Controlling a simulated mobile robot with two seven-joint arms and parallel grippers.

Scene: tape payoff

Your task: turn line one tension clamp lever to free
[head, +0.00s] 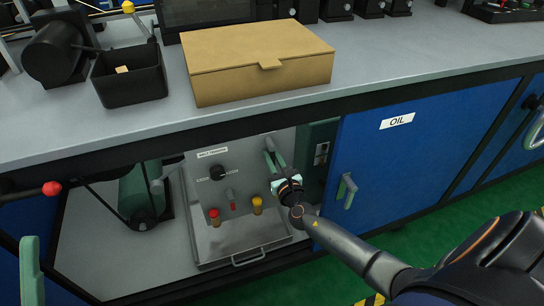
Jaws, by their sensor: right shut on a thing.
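My right gripper (270,152) is in front of the upper right part of a grey panel (240,240) inside the open cabinet under the bench. Its teal fingers point up and away from me. They are shut on a small grey piece, which looks like the tension clamp lever (269,144); fingers and wrist hide most of it, and its setting cannot be told. To its left the panel has a black knob (217,172) with small unreadable labels on both sides, under a label strip (212,152).
Red (214,213) and yellow (257,204) knobs sit low on the panel, left of my wrist. The bench edge overhangs above. A blue OIL door (400,150) with a handle (347,190) is on the right. A cardboard box (255,65) and black bin (130,80) stand on top.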

